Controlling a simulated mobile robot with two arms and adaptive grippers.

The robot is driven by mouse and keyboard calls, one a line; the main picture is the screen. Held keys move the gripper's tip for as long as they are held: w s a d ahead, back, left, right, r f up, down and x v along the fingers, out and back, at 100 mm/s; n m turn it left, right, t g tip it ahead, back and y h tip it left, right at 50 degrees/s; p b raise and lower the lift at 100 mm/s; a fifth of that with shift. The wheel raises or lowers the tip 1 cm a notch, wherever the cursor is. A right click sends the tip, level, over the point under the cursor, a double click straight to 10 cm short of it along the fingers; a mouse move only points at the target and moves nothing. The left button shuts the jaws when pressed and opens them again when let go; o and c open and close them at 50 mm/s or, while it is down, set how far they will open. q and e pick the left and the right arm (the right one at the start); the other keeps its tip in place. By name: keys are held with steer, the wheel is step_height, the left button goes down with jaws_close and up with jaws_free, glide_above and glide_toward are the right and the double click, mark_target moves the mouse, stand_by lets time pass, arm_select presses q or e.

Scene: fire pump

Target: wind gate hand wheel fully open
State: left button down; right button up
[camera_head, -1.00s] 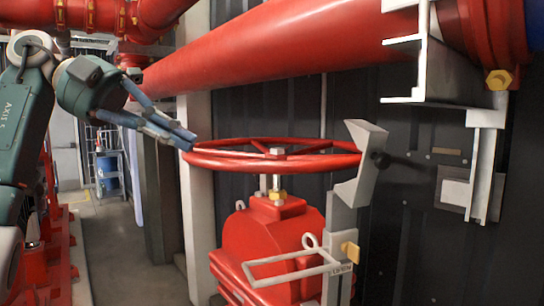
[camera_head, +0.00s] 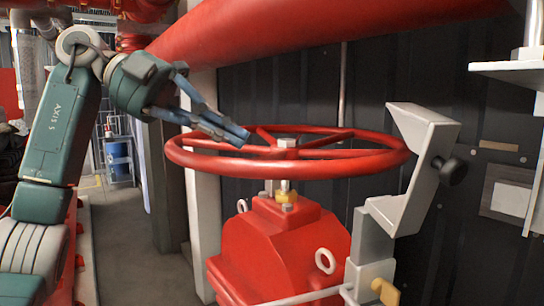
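The red hand wheel (camera_head: 287,169) lies flat on the stem of the red gate valve (camera_head: 285,245), in the middle of the view. A brass nut (camera_head: 287,197) sits on the stem below the hub. My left gripper (camera_head: 241,138) reaches in from the left, its blue fingers over the left part of the wheel. The two fingertips lie close together near a spoke, left of the hub. I cannot tell whether they touch the wheel. My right gripper is not in view.
A pale grey angled bracket (camera_head: 425,135) with a black knob (camera_head: 453,171) stands close to the wheel's right side. A thick red pipe (camera_head: 300,28) runs above the wheel. A dark wall (camera_head: 330,90) is behind. Open floor (camera_head: 133,245) lies to the left.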

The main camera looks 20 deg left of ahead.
mark_target(272, 158)
arm_select(q)
steer(key=x, duration=0.2)
steer(key=w+p+x, duration=0.1)
steer(key=x, duration=0.4)
steer(key=shift+w+f+p, duration=0.3)
steer(key=shift+w+f, duration=0.1)
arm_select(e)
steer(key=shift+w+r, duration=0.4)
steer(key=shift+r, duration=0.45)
arm_select(q)
steer(key=shift+s+r, duration=0.1)
steer(key=shift+s, duration=0.05)
stand_by(0.3)
